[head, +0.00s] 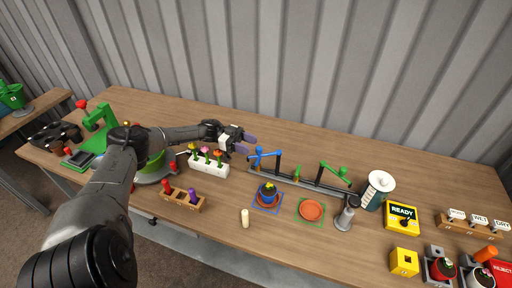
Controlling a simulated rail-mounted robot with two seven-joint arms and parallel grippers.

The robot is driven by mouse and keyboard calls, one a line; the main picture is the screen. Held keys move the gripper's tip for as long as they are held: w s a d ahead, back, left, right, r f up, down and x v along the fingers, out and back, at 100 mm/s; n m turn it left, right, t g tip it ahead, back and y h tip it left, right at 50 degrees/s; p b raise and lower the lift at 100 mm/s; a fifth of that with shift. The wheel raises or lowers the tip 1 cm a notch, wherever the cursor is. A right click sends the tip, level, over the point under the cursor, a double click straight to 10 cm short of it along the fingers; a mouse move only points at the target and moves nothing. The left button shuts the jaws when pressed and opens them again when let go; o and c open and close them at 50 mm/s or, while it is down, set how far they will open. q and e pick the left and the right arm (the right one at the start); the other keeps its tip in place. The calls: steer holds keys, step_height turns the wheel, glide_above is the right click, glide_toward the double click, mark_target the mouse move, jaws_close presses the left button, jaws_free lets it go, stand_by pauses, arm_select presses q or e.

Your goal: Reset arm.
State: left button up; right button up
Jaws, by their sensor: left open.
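My left arm comes in from the left and reaches over the wooden table (310,148). My left gripper (248,143) is open above the back middle of the table, with its purple-tipped fingers apart and nothing seen between them. It is just behind and right of a white planter (209,168) that holds several small flowers in yellow, pink and orange. My right gripper is not in view.
A rail with blue (264,154) and green (335,170) levers stands right of my left gripper. In front are a potted plant (268,194) and an orange saucer (311,210). A yellow READY box (402,216) sits at right. The back strip of table is clear.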

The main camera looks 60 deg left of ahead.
arm_select(q)
steer(key=shift+s+a, duration=0.35)
steer(key=shift+a, duration=0.05)
stand_by(0.4)
